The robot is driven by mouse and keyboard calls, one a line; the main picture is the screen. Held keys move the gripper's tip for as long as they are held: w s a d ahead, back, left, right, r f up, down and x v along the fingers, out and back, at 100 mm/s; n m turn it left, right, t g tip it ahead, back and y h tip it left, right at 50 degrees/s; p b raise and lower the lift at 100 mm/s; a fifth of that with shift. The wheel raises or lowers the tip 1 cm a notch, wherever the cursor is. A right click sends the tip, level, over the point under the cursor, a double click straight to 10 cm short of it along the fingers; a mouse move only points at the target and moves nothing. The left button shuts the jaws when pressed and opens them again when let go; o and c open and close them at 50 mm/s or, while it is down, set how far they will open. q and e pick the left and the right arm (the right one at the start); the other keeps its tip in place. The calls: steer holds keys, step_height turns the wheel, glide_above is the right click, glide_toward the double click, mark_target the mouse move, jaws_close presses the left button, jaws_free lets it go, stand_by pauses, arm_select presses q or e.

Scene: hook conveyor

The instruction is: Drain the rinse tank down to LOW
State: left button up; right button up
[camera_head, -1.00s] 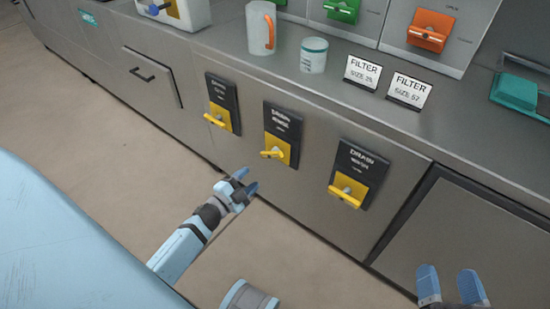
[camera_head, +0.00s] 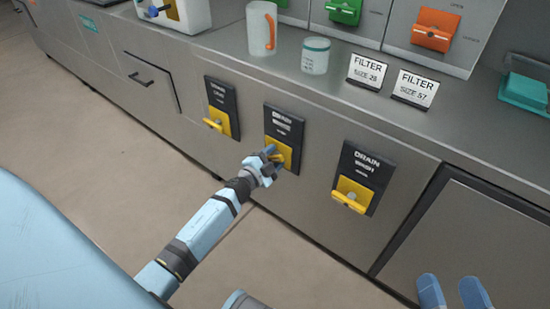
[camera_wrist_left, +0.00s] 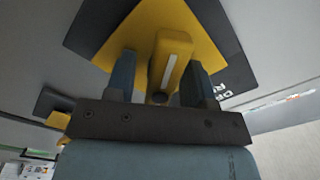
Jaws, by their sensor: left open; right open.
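The middle drain valve, labelled as the rinse drain, has a black plate (camera_head: 284,124) and a yellow handle (camera_wrist_left: 167,62) on the cabinet front. My left gripper (camera_head: 272,155) is at this handle and partly hides it in the head view. In the left wrist view, my left gripper (camera_wrist_left: 160,82) is open, with one finger on each side of the yellow handle. Whether the fingers touch it I cannot tell. My right gripper (camera_head: 453,292) is open and empty at the lower right of the head view. The rinse tank and its level are not in view.
Similar yellow-handled drain valves sit to the left (camera_head: 214,122) and right, the latter labelled DRAIN WASH (camera_head: 353,192). The floor in front is clear.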

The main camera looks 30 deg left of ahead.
arm_select(q)
steer(key=shift+w, duration=0.4)
steer(key=shift+c, duration=0.5)
jaws_close()
steer(key=m, duration=0.2)
steer(key=shift+m, duration=0.4)
steer(key=shift+m+b, duration=0.4)
steer(key=shift+m, duration=1.6)
